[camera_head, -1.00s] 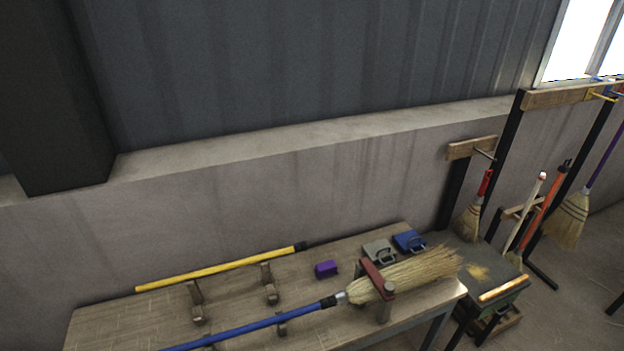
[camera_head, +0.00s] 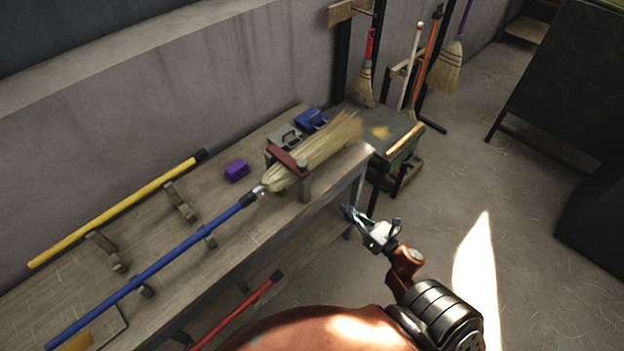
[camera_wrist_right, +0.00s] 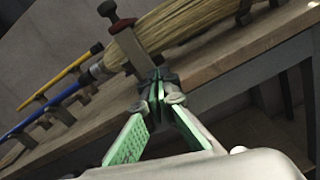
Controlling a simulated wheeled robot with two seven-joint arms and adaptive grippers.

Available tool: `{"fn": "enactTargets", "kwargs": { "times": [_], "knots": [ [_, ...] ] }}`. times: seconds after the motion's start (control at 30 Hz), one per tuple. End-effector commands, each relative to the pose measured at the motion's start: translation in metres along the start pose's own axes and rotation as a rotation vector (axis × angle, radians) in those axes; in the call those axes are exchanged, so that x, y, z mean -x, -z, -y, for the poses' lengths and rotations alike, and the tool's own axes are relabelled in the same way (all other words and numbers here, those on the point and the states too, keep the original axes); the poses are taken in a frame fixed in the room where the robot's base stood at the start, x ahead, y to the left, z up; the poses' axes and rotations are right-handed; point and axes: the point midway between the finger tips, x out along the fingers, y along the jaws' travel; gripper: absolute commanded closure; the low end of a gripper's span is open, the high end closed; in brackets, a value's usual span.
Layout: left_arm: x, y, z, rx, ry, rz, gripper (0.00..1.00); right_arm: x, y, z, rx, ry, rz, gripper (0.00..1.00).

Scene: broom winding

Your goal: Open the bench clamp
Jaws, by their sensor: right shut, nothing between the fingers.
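The bench clamp (camera_head: 288,162) is a dark red bar with a round knob and a post at the bench's right end. Its bar lies across the neck of a straw broom (camera_head: 322,150) with a blue handle (camera_head: 150,268). In the right wrist view the clamp (camera_wrist_right: 124,38) stands beyond my fingertips, with the broom straw (camera_wrist_right: 180,25) behind it. My right gripper (camera_head: 348,212) is off the bench's front right corner, apart from the clamp. Its green-padded fingers (camera_wrist_right: 158,84) are together and empty. My left gripper is not in view.
Brooms hang on a rack (camera_head: 345,12).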

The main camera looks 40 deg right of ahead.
Motion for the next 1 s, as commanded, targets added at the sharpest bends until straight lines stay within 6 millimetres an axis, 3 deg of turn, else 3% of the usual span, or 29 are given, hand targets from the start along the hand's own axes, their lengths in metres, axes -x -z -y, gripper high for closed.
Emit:
{"fn": "enactTargets", "kwargs": {
  "times": [0.1,0.2,0.37,0.8,1.0],
  "knots": [
    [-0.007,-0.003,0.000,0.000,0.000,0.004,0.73,0.002,-0.038,-0.027,0.241,-0.077,0.052,1.00],
    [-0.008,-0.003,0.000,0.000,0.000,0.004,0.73,0.003,-0.052,-0.039,0.338,-0.105,0.073,1.00],
    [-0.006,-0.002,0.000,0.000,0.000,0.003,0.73,-0.010,-0.058,-0.043,0.359,-0.112,0.080,1.00],
    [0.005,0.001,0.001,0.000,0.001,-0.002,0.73,-0.096,-0.062,-0.053,0.356,-0.111,0.079,1.00],
    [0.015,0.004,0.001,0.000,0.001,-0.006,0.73,-0.114,-0.082,-0.062,0.354,-0.109,0.078,1.00]
  ]
}}
